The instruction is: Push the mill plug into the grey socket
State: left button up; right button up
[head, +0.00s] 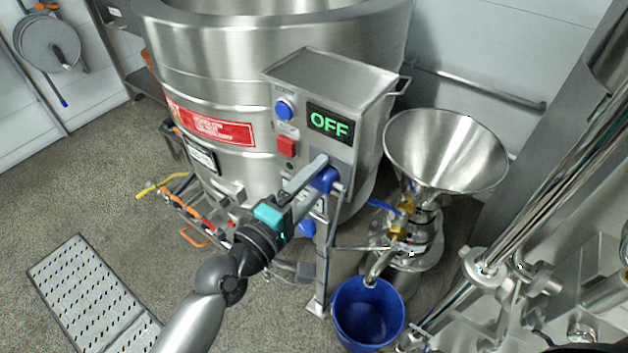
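The control box (330,85) on a post carries a lit green "OFF" display, a blue button and a red button. My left gripper (318,177) reaches to the lower front of this box. Its fingers are closed around a blue plug (326,180), which I take to be the mill plug. The plug is at or very near the box face; I cannot tell how deep it sits. The grey socket is hidden behind the plug and fingers. Another blue fitting (307,228) shows just below the gripper. My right gripper is not in view.
A large steel vessel (220,90) stands behind the box. The mill with its steel funnel (445,150) stands to the right, over a blue bucket (368,315). Steel pipes (540,190) fill the right side. A perforated step (90,295) lies at lower left.

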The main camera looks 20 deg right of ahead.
pick_arm(q)
jog(key=shift+o, duration=0.4)
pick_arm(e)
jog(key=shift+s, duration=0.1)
pick_arm(q)
jog(key=shift+s+a, duration=0.1)
jog(key=shift+a, duration=0.1)
jog(key=b+v, duration=0.1)
jog(key=v, duration=1.3)
jog(key=shift+s+a, duration=0.25)
jog(key=shift+s, duration=0.05)
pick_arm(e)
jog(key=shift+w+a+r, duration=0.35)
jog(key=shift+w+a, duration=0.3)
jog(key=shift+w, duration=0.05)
